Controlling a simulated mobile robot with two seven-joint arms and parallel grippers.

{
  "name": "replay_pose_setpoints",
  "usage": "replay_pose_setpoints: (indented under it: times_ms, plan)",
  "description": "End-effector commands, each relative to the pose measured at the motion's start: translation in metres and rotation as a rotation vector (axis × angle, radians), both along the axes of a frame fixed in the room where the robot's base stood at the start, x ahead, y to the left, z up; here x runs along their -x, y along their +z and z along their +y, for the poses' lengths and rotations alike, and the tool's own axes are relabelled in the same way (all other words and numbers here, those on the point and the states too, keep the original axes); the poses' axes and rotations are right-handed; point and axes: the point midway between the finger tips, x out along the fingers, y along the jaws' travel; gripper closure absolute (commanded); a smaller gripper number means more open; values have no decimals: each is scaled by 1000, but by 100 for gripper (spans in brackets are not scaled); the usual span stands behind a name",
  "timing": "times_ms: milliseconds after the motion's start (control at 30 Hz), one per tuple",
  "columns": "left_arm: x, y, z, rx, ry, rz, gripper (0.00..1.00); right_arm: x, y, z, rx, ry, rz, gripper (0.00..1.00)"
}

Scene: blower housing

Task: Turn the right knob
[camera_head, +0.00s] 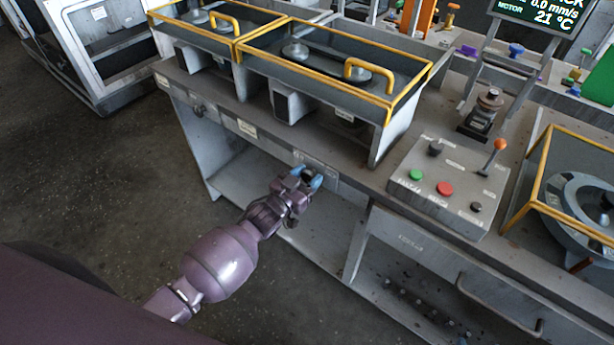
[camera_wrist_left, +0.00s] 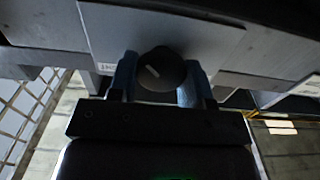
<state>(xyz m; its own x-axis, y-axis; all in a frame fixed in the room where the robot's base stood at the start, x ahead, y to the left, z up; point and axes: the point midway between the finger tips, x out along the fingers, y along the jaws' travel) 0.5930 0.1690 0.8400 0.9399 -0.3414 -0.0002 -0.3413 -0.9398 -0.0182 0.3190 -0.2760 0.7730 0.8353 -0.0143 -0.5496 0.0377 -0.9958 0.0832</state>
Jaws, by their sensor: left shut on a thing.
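The right knob (camera_wrist_left: 165,66) is a round dark knob on the front panel of the bench. A short pale mark on its face shows tilted in the left wrist view. My left gripper (camera_head: 309,180) is at the bench's front edge, with its blue fingertips on either side of this knob. In the left wrist view the left gripper (camera_wrist_left: 158,80) is shut on the knob. In the head view the gripper mostly hides the knob. A second knob (camera_head: 198,110) sits farther left on the same front face. My right gripper is out of view.
Yellow-framed clear covers (camera_head: 345,75) stand on the bench above the knobs. A control box (camera_head: 450,185) with green and red buttons and an orange-tipped lever is to the right. A drawer handle (camera_head: 500,308) sticks out below it. The floor at left is clear.

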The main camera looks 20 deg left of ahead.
Motion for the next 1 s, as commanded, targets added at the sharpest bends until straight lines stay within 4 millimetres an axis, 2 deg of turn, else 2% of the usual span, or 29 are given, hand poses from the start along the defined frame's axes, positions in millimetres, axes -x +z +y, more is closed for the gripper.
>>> replay_pose_setpoints:
  times_ms: [67, 100, 267, 533, 667, 1000]
  plan:
    - [0, 0, 0, 1, 0, -1, 78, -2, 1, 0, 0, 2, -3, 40]
    - [0, 0, 0, 1, 0, -1, 53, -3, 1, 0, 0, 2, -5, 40]
    - [0, 0, 0, 1, 0, -1, 29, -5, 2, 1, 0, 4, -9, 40]
    - [0, 0, 0, 2, 0, 1, 29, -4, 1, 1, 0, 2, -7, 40]
    - [7, 0, 3, 1, 1, 1, 29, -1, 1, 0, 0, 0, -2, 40]
    - [59, 0, 22, 2, 1, 3, 29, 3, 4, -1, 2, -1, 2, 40]
